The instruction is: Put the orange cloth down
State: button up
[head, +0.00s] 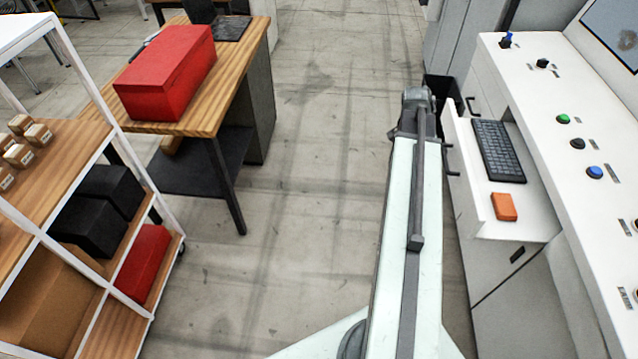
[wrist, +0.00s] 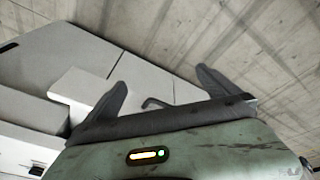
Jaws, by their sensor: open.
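A small folded orange cloth (head: 504,206) lies flat on the white pull-out tray (head: 520,227) of the console, just in front of the keyboard. My gripper (wrist: 163,85) shows in the wrist view with its two dark fingers spread apart and nothing between them. White cabinet surfaces and a dark handle (wrist: 155,102) lie beyond the fingers. The cloth does not show in the wrist view. In the head view my arm reaches forward left of the tray, apart from the cloth, and my gripper's fingers cannot be made out there.
A black keyboard (head: 498,151) lies on the tray. The white console (head: 560,90) with several buttons stands at right. A wooden table (head: 200,95) bears a red box (head: 166,72) at left. A shelf rack (head: 62,165) holds boxes. The concrete floor (head: 310,170) between is clear.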

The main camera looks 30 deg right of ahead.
jog(key=w+a+n+y, duration=0.1)
jog(key=w+a+n, duration=0.3)
jog(key=a, duration=0.6)
jog(key=w+a+n, duration=0.3)
jog(key=w+a, duration=0.1)
jog(key=a, duration=0.6)
jog(key=a+n+y, duration=0.2)
jog(key=a+n, duration=0.7)
jog(key=a, duration=1.5)
jog(key=shift+f+t, duration=0.3)
jog(key=shift+f, duration=0.05)
